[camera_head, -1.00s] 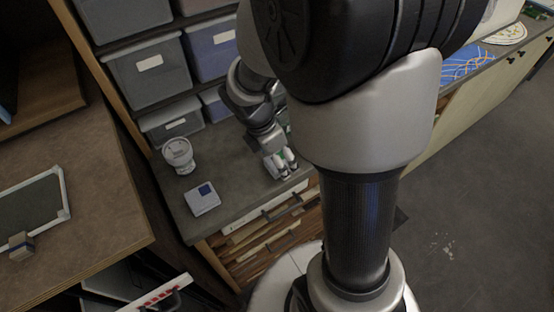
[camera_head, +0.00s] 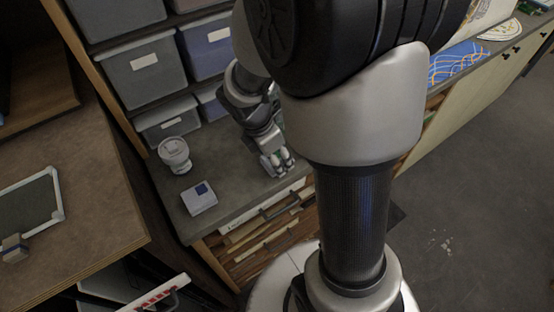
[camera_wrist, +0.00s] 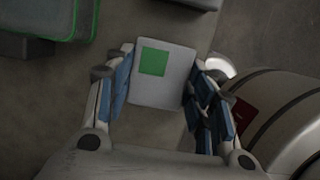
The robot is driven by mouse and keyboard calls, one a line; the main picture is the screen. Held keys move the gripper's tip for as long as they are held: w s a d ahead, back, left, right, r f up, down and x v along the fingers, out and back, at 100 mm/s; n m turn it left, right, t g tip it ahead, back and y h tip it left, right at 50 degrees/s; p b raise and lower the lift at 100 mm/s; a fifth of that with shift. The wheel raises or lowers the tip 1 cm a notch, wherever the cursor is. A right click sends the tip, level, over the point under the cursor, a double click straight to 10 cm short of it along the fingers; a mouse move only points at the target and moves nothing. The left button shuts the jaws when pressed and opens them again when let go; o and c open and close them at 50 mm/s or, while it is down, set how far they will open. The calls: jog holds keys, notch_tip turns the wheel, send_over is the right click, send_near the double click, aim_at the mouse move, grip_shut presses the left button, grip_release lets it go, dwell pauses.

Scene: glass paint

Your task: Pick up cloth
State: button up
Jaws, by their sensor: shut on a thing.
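The cloth is mostly hidden by the fingers there. I cannot tell whether it touches the counter.
A white block with a blue square (camera_head: 199,198) and a white round-topped object (camera_head: 174,155) stand left on the grey counter (camera_head: 225,160). Grey bins (camera_head: 142,72) fill shelves behind. A green-edged case (camera_wrist: 45,18) and a pale rounded object (camera_wrist: 285,110) flank the cloth in the wrist view.

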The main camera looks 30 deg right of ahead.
notch_tip(320, 180, up, 20)
jog(key=p, duration=0.7)
